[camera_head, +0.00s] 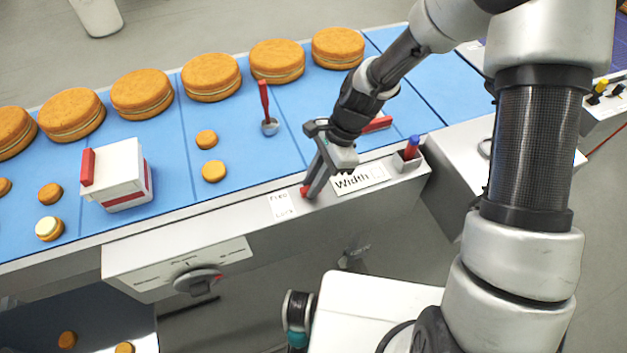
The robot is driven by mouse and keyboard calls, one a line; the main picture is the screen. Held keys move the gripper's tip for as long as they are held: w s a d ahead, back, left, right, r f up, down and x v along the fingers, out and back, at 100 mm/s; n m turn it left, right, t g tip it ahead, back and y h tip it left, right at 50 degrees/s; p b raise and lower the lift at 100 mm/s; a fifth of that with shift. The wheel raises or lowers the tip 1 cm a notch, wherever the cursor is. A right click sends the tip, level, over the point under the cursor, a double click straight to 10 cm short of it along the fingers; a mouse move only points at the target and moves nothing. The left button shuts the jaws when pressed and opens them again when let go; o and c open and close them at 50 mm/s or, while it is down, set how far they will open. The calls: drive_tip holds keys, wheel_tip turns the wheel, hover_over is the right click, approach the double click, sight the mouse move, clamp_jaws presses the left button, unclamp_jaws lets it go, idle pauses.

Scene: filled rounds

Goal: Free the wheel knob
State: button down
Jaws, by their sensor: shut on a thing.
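My gripper (311,190) reaches down to the front rail of the conveyor and is shut on a small red piece (304,190), of which only a bit shows. That piece is just above a white label (282,205) that seems to read "FREE" and "LOCK". A label reading "Width" (358,180) lies just right of the fingers. I cannot make out a wheel knob there; my gripper may cover it. A round grey dial (197,281) with a red mark is on the front panel, left of and below my gripper.
Large filled rounds (210,77) line the far side of the blue belt (240,185); small rounds (214,171) lie nearer. A white box with a red handle (122,178) stands left. A red spoon-like tool (265,105) and a pen holder (406,161) are near my arm.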

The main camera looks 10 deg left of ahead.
drive_tip(key=shift+w, duration=0.1)
drive_tip(key=n, duration=0.2)
drive_tip(key=n+g+h, duration=0.1)
drive_tip(key=n, duration=0.2)
drive_tip(key=shift+w+a+h, duration=0.1)
drive_tip(key=shift+a+h, duration=0.05)
drive_tip(key=shift+h, duration=0.15)
drive_tip(key=n+h, duration=0.1)
drive_tip(key=n, duration=0.2)
drive_tip(key=shift+a+n+g+b, duration=0.1)
drive_tip(key=shift+n+g+b, duration=0.2)
drive_tip(key=shift+n+g, duration=0.1)
drive_tip(key=n+h, duration=0.2)
drive_tip(key=n, duration=0.2)
drive_tip(key=shift+a+b, duration=0.15)
drive_tip(key=shift+b, duration=0.15)
drive_tip(key=n, duration=0.2)
drive_tip(key=n+h, duration=0.1)
drive_tip(key=n, duration=0.2)
drive_tip(key=shift+a+h, duration=0.15)
drive_tip(key=shift+h, duration=0.15)
drive_tip(key=shift+t+b, duration=0.3)
drive_tip(key=c, duration=1.7)
unclamp_jaws()
